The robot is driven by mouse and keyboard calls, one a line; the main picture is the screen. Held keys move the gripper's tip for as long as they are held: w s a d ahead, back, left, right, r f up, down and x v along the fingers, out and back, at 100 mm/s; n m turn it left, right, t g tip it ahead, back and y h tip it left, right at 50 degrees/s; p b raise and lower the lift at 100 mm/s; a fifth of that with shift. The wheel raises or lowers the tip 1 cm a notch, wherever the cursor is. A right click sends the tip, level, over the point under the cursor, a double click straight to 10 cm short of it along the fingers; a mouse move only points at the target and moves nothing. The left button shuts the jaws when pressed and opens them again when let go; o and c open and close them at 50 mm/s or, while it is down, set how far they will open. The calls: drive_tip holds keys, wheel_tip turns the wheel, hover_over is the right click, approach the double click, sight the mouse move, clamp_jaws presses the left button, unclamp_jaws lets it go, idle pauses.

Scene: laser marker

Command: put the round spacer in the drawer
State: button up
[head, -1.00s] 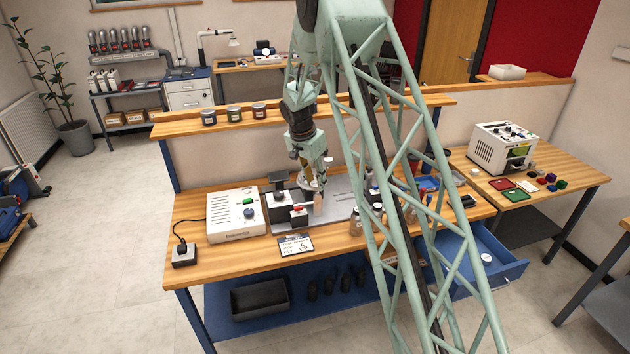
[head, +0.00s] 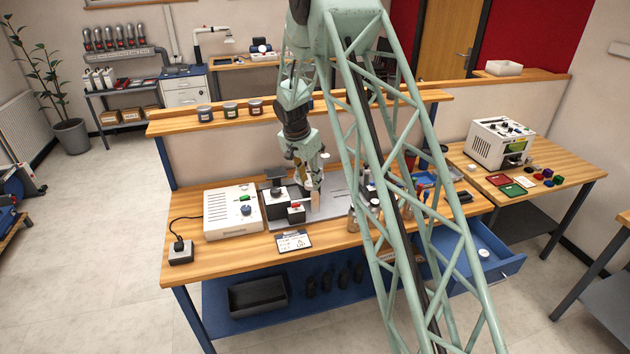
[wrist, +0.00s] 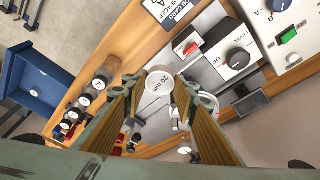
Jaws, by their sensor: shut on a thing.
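The round spacer (wrist: 158,83) is a pale disc marked "20 mm" in the wrist view. My gripper (wrist: 163,92) is shut on it, with one finger on each side. In the head view my gripper (head: 313,192) is low over the bench beside the black and grey fixture, and the spacer is hard to make out there. The blue drawer (head: 513,264) is pulled open under the right end of the bench, with a white round piece in it. The drawer also shows at the left of the wrist view (wrist: 27,84), well away from my gripper.
Several bottles (wrist: 91,87) stand between my gripper and the drawer. A raised wooden shelf (head: 285,112) runs behind the bench. My arm hides part of the bench's right side.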

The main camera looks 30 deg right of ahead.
drive_tip(key=s+a+f+n+y+b, duration=0.1)
drive_tip(key=s+a+f+n+b, duration=0.2)
drive_tip(key=a, duration=0.4)
drive_tip(key=s+a+f+n+t+b, duration=0.1)
drive_tip(key=s+a+f+n+b, duration=0.2)
drive_tip(key=s+a+n+b, duration=0.2)
drive_tip(key=s+a+f+n+y+b, duration=0.1)
drive_tip(key=s+a+f+n+b, duration=0.2)
drive_tip(key=a, duration=0.8)
drive_tip(key=shift+s+a+f+n+t+y+b, duration=0.15)
drive_tip(key=shift+s+f+n+t+y+b, duration=0.2)
drive_tip(key=shift+s+n+b, duration=0.55)
drive_tip(key=shift+s, duration=0.1)
